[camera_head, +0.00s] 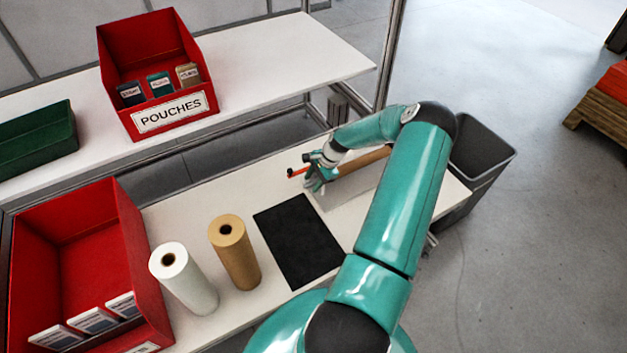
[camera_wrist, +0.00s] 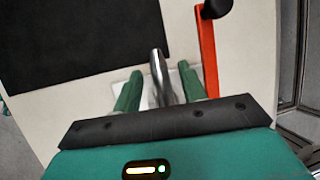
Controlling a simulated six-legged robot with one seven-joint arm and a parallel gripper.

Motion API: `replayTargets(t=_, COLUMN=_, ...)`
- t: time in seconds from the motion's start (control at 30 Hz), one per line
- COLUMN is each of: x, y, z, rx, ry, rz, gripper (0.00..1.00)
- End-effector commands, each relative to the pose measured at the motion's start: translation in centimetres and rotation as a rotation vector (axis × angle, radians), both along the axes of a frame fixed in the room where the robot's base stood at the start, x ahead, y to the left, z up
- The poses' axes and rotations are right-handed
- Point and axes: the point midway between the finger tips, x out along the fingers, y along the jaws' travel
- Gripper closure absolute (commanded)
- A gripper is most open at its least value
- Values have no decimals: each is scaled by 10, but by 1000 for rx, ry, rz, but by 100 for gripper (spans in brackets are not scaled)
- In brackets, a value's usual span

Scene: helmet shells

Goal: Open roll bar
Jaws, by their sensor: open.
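A red-orange lever with a dark end (camera_head: 297,172), seemingly part of the roll bar, sticks out beside my gripper (camera_head: 314,184) at the far side of the lower table. In the wrist view the red lever (camera_wrist: 207,55) runs just right of my right finger and ends in a black knob. My gripper (camera_wrist: 159,70) is open, with two green fingers. A shiny metal rounded piece (camera_wrist: 157,62) shows between the fingers; I cannot tell whether they touch it. A brown roll (camera_head: 362,158) lies behind my wrist, partly hidden by my arm.
A black mat (camera_head: 298,240) lies on the white table, with a white roll (camera_head: 185,280) and a brown roll (camera_head: 235,252) standing left of it. A red bin (camera_head: 75,240) is at left. A shelf above holds a red POUCHES bin (camera_head: 150,60). A grey bin (camera_head: 482,150) stands right.

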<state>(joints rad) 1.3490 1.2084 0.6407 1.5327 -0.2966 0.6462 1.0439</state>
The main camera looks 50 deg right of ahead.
Motion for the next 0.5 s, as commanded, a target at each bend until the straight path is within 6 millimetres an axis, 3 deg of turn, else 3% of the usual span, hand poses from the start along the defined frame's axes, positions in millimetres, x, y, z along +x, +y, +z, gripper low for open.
replayTargets(t=0.13, x=0, y=0, z=0, rx=0, ry=0, rz=0, gripper=62)
replayTargets(t=0.33, x=0, y=0, z=0, rx=0, ry=0, rz=0, gripper=100)
replayTargets(t=0.5, x=0, y=0, z=1, rx=0, ry=0, rz=0, gripper=100)
